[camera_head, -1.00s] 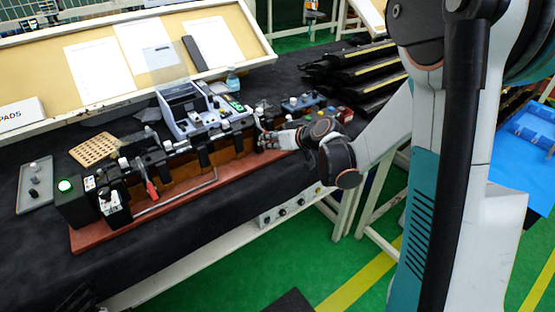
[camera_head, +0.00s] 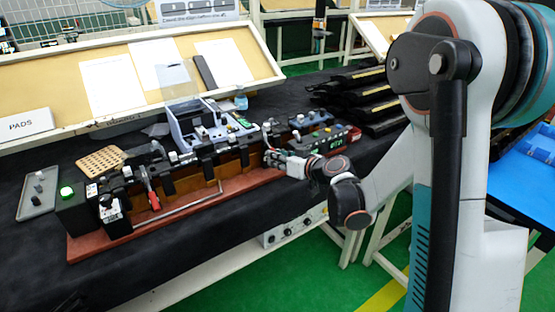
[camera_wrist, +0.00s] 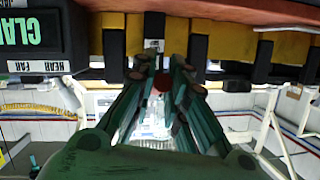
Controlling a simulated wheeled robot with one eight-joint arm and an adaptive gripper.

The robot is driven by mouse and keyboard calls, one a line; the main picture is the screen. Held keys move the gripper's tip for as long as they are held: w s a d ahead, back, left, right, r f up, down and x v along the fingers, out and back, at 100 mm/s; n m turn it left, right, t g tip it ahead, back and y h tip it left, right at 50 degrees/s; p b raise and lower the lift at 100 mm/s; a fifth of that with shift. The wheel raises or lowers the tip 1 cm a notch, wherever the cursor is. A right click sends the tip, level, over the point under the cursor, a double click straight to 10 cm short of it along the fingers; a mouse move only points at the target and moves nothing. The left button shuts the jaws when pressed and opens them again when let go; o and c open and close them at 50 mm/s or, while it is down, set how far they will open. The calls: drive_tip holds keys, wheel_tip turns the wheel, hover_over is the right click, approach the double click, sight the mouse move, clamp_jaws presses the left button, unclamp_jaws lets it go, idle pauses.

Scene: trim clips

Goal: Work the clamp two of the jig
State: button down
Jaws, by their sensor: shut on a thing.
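The jig (camera_head: 190,212) is a long red-brown base with a brown strip and several black clamp blocks along it. A red-handled clamp (camera_head: 150,190) stands near its left end. My gripper (camera_head: 272,157) is at the jig's right end. In the wrist view, which looks upside down, my gripper's dark green fingers (camera_wrist: 160,75) close together around a small red tip, apparently the end of the second clamp's handle (camera_wrist: 159,84). The fingers hide most of that handle, so its exact angle cannot be told.
A dark box with green display text (camera_head: 313,148) stands close beside my gripper; in the wrist view its lettering (camera_wrist: 30,30) is inverted. A black box with a lit green button (camera_head: 75,205) is at the jig's left end. Black trays (camera_head: 355,95) are stacked at right.

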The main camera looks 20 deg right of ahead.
drive_tip(key=c, duration=1.6)
unclamp_jaws()
drive_tip(key=shift+s, duration=0.1)
drive_tip(key=v, duration=1.1)
drive_tip(key=shift+s+d, duration=0.25)
drive_tip(key=shift+s, duration=0.05)
